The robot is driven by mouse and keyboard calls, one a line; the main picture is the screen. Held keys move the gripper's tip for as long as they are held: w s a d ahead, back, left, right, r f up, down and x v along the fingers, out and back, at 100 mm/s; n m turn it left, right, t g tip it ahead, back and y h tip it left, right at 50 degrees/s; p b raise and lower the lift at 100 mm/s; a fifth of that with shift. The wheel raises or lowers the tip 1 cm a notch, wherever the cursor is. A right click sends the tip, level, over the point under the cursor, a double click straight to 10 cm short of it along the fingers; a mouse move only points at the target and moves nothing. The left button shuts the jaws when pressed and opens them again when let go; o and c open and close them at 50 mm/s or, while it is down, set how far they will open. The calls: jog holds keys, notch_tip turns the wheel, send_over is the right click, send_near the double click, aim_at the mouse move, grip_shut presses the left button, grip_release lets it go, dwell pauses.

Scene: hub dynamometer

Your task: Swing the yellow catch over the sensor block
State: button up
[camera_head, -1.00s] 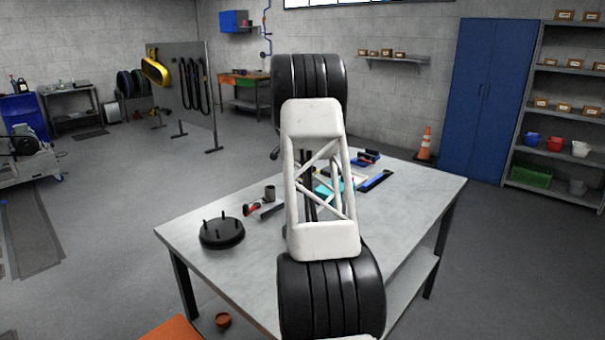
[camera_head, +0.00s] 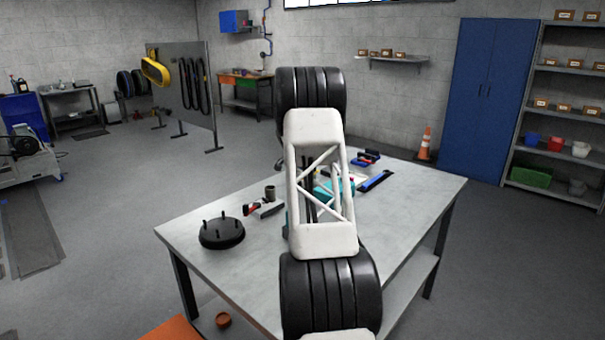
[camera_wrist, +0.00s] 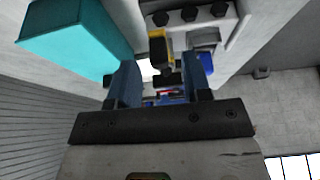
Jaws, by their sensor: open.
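In the wrist view, the yellow catch (camera_wrist: 156,46) is a small yellow and black piece beside a pale metal fixture with dark bolts (camera_wrist: 190,14). A small grey block (camera_wrist: 204,38) sits right of the catch; I cannot tell for certain that it is the sensor block. My gripper (camera_wrist: 164,75) is open, its two dark blue fingers on either side of the catch in the picture. No contact can be made out. In the head view my arm hides the gripper and the catch.
A large teal block (camera_wrist: 75,32) stands close to the left finger in the wrist view. In the head view, the grey table (camera_head: 215,270) carries a black disc with upright pins (camera_head: 221,233), a dark cup (camera_head: 270,192) and a blue bar (camera_head: 376,181). The table's front left is clear.

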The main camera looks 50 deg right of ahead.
jog(key=shift+x, duration=1.1)
grip_shut()
